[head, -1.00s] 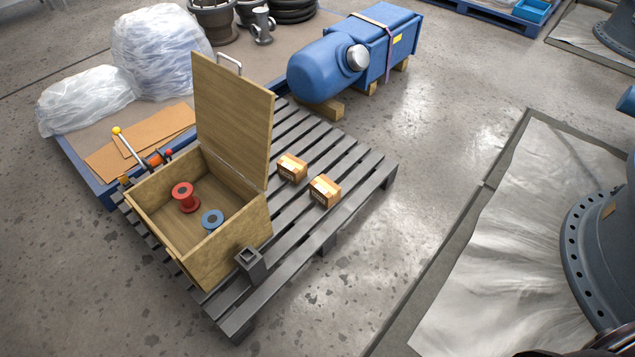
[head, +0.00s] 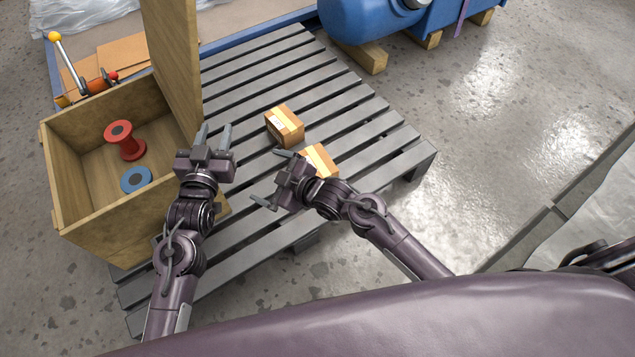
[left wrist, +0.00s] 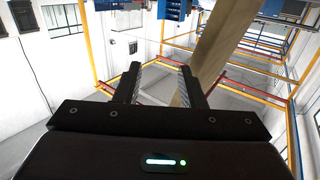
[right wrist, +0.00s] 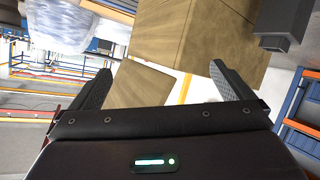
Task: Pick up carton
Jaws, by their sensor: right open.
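Two small brown cartons lie on the grey slatted pallet in the head view. The farther carton (head: 284,126) is fully visible. The nearer carton (head: 319,160) is partly hidden behind my right gripper (head: 268,178). My right gripper is open and empty, with its fingers pointing left toward the wooden box, away from the cartons. In the right wrist view (right wrist: 160,85) its fingers are wide apart. My left gripper (head: 214,134) is open and empty, left of the cartons and beside the box's raised lid. Its parted fingers show in the left wrist view (left wrist: 160,82). No carton shows in either wrist view.
The open wooden box (head: 87,205) holds a red spool (head: 124,140) and a blue spool (head: 136,179); its lid (head: 172,60) stands upright. The pallet slats (head: 370,130) right of the cartons are clear. A blue tank (head: 365,20) on wooden blocks stands behind the pallet.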

